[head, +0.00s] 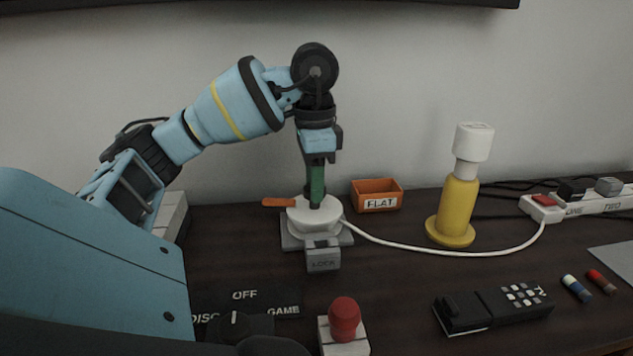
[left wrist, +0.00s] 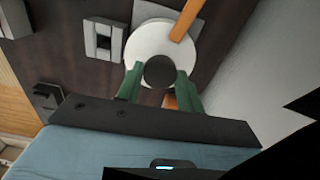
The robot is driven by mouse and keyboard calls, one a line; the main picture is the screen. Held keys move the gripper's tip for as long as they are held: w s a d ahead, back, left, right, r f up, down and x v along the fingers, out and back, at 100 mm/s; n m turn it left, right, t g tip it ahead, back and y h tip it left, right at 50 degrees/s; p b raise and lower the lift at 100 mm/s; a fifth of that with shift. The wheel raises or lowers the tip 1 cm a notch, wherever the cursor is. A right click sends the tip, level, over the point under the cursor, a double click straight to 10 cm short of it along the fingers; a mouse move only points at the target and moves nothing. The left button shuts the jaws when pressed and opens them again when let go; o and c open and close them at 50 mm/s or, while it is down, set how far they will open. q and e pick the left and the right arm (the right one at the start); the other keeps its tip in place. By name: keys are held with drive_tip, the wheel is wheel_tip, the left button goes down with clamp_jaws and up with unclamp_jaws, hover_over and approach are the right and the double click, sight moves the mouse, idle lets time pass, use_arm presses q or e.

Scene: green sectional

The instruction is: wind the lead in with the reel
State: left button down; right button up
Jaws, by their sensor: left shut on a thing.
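The reel (head: 331,211) is a white drum on a grey base, with an orange arm (head: 278,202) pointing left. A grey block marked LOCK (head: 322,262) is at its front. The white lead (head: 455,252) leaves the reel on the right and curves slackly to the power strip (head: 585,206). My left gripper (head: 316,197) points down over the reel. In the left wrist view, its green fingers (left wrist: 159,78) are shut on a dark round knob (left wrist: 160,70) above the white drum (left wrist: 143,43). The fingers partly hide the knob in the head view. My right gripper is not visible.
An orange FLAT tray (head: 376,203) stands behind and right of the reel. A yellow and white lamp-like stand (head: 457,208) is behind the lead. A red-topped block (head: 344,322), a black handset (head: 493,307) and batteries (head: 577,287) lie in front.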

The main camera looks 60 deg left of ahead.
use_arm(q)
drive_tip(key=c, duration=1.3)
unclamp_jaws()
drive_tip(key=o, duration=0.4)
drive_tip(key=shift+r, duration=0.1)
